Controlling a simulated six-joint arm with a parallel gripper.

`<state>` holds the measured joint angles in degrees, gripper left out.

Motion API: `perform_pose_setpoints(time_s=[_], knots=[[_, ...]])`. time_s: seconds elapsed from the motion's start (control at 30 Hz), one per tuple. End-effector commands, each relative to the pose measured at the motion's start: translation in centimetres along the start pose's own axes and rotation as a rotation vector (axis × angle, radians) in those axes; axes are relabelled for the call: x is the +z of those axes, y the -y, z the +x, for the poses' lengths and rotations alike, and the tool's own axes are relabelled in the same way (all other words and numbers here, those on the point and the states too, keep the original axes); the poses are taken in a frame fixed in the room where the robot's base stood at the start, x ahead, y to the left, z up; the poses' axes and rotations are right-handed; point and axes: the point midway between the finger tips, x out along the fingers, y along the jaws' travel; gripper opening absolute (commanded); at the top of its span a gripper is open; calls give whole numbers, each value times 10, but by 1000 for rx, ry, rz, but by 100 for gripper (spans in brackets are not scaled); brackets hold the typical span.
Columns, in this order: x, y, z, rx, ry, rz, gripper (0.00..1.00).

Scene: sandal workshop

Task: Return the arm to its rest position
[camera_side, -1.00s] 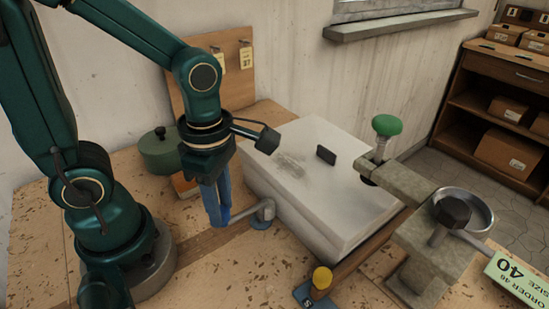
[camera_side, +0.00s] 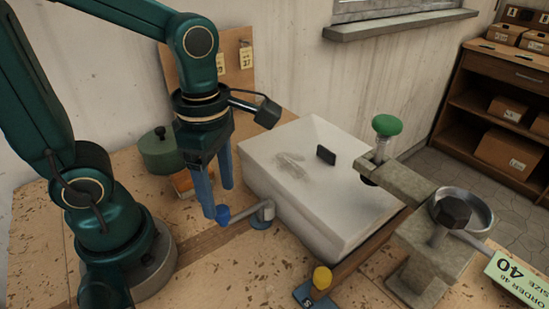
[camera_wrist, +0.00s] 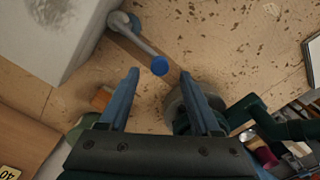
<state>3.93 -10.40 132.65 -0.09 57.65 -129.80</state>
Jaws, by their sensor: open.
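My gripper (camera_side: 218,198) hangs fingers down beside the pale box, over the wooden bench. Its two blue fingers are open with nothing between them. In the wrist view my gripper (camera_wrist: 159,76) shows both fingers spread apart. A metal lever with a blue knob (camera_side: 222,214) stands at the near left side of the pale box. The knob also shows in the wrist view (camera_wrist: 160,65), between the fingertips in the picture. In the side view it sits close by the fingertips; whether they touch it I cannot tell.
The pale box (camera_side: 335,225) has a black handle (camera_side: 326,155) on top. A green round pot (camera_side: 159,154) stands behind my gripper. A clamp with a green knob (camera_side: 387,125) and a metal dish (camera_side: 478,207) stand right. A yellow-knobbed peg (camera_side: 322,278) is in front.

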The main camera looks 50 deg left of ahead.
Motion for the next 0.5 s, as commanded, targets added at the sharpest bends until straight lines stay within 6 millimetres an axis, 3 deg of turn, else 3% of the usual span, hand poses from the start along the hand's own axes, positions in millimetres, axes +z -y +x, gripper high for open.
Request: perform_pose_setpoints(time_s=[0.2, 0.5], knots=[[0, 0, -15, 1, 1, -1, 64], [0, 0, -16, 0, 0, -1, 64]])
